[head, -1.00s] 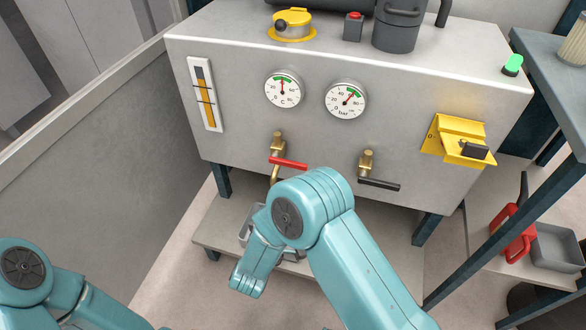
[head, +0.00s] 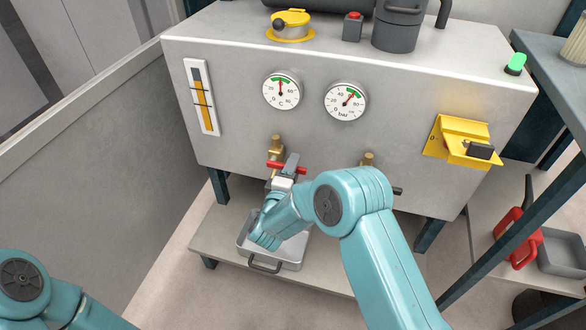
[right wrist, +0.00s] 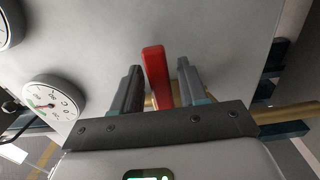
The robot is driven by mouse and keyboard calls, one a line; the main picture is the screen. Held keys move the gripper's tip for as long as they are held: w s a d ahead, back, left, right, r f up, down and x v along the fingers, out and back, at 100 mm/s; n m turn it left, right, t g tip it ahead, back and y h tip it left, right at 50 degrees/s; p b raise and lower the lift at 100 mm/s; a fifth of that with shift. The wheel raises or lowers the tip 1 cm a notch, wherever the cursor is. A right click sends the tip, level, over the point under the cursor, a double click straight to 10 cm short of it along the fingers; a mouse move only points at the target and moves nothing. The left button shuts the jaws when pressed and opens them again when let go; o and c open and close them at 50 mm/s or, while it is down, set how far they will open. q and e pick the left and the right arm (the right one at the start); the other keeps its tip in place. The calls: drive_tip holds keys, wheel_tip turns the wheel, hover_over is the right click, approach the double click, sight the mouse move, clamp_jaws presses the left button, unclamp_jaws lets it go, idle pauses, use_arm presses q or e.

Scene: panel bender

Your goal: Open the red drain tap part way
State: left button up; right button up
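The red drain tap's lever (head: 275,163) sticks out sideways to the right from its brass body (head: 276,147) on the front of the grey tank. My right gripper (head: 291,166) is at this lever. In the right wrist view the red lever (right wrist: 155,76) stands between the two dark fingers (right wrist: 158,84), with a gap on each side, so the gripper is open around it. Part of the lever is hidden behind the fingers in the head view. My left arm shows at the lower left, but its gripper is out of frame.
A second brass tap (head: 368,160) with a dark lever is partly hidden behind my right arm. A metal tray (head: 290,263) sits on the low shelf (head: 222,238) below the red tap. Two gauges (head: 282,91) (head: 346,100) and a yellow switch guard (head: 461,140) are on the tank front.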

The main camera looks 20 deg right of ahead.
clamp_jaws()
wheel_tip(320, 180, up, 2)
drive_tip(key=n+p, duration=0.3)
drive_tip(key=p, duration=0.1)
drive_tip(key=shift+a+r, duration=0.1)
drive_tip(key=shift+a, duration=0.05)
drive_tip(key=shift+w+a+r+n+p, duration=0.1)
drive_tip(key=shift+r+n+p, duration=0.25)
drive_tip(key=shift+n+p, duration=0.55)
drive_tip(key=shift+w+a+r+n+p, duration=0.1)
drive_tip(key=shift+a+r+n+p, duration=0.2)
drive_tip(key=shift+n+p, duration=0.6)
drive_tip(key=shift+w+a+r+n+p, duration=0.2)
drive_tip(key=shift+n+p, duration=0.3)
drive_tip(key=shift+n, duration=0.2)
drive_tip(key=shift+o, duration=1.2)
unclamp_jaws()
drive_tip(key=shift+d, duration=0.1)
